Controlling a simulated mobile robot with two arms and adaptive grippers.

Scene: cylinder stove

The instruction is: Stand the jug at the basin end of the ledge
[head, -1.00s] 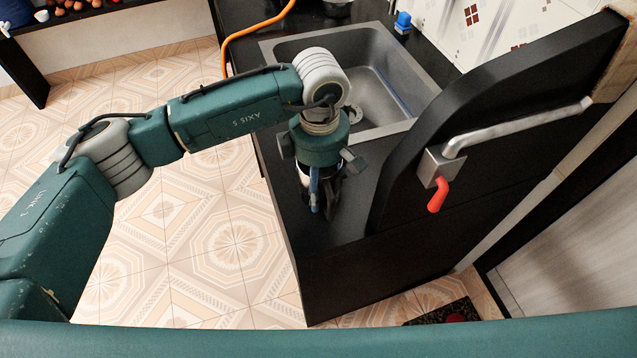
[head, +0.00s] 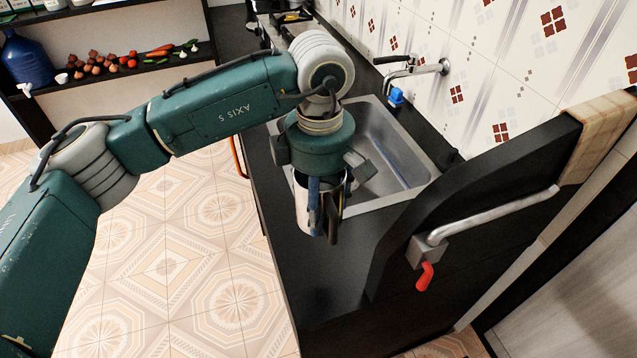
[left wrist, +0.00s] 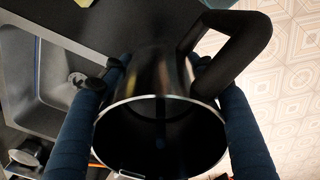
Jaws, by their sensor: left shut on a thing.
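The jug (head: 302,203) is a silvery vessel with a black handle. My left gripper (head: 322,232) points down and is shut on it, with one blue finger in front of its side. In the left wrist view the jug (left wrist: 150,75) sits between both fingers (left wrist: 160,115), its wide mouth facing the camera and its handle at upper right. In the head view it hangs over the black ledge (head: 315,280), beside the near left corner of the grey basin (head: 425,178). I cannot tell whether its base touches the ledge. My right gripper is not in view.
A curved black panel (head: 460,225) with a metal pipe and red valve handle (head: 425,276) stands right of the ledge. A tap (head: 415,68) and a blue object (head: 396,97) are behind the basin. The ledge in front of the jug is bare. Tiled floor lies left.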

